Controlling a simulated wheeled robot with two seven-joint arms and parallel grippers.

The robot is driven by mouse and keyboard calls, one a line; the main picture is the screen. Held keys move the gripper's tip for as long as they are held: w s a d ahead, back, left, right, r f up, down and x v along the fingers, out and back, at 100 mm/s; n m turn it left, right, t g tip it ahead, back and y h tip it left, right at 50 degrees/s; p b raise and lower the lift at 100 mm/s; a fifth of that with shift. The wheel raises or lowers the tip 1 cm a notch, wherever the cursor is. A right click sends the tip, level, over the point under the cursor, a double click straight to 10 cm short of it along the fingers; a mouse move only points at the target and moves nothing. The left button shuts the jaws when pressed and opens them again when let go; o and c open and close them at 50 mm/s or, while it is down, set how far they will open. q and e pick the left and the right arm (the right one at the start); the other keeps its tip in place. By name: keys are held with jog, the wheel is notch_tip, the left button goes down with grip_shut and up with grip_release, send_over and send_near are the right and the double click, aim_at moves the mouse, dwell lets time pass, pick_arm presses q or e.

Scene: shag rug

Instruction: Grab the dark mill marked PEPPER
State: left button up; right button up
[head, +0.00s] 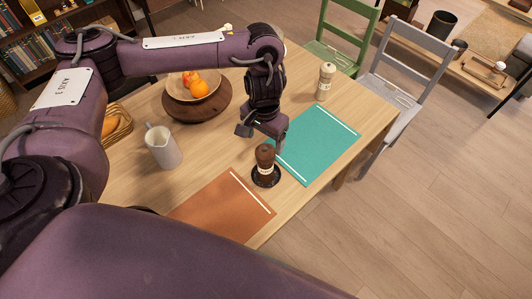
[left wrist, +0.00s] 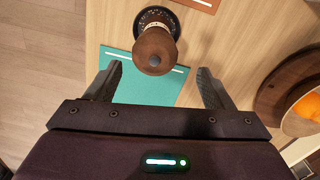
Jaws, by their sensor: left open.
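The dark brown mill (head: 265,157) stands upright on a round black coaster (head: 276,181) between the teal and orange mats. It has a pale label band, too small to read. My left gripper (head: 260,136) is open and empty, above and just behind the mill in the head view. In the left wrist view the mill's knobbed top (left wrist: 154,50) lies just beyond the open fingertips (left wrist: 159,75), roughly centred between them and not gripped. A second, light-coloured mill (head: 325,82) stands farther back, near the table's far right edge. My right gripper is not in view.
A teal mat (head: 320,145) and an orange mat (head: 220,212) lie flat on the wooden table. Chairs border the far right side.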

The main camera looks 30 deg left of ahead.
aim_at(265, 151)
pick_arm(q)
jog(key=shift+s+d+f, duration=0.35)
jog(key=shift+s+f, duration=0.3)
jog(key=shift+f, duration=0.2)
notch_tip(265, 151, down, 2)
jog(key=shift+d+f+b, duration=0.1)
jog(key=shift+f+b, duration=0.15)
jog(key=shift+b, duration=0.4)
jog(key=shift+w+f+b, duration=0.2)
jog(key=shift+f, duration=0.35)
jog(key=shift+w+f+b, duration=0.15)
jog(key=shift+w+f, duration=0.05)
jog(key=shift+f, duration=0.35)
jog(key=shift+s, duration=0.1)
jog(key=shift+c, duration=0.6)
jog(key=c, duration=1.2)
jog(key=shift+c, duration=0.6)
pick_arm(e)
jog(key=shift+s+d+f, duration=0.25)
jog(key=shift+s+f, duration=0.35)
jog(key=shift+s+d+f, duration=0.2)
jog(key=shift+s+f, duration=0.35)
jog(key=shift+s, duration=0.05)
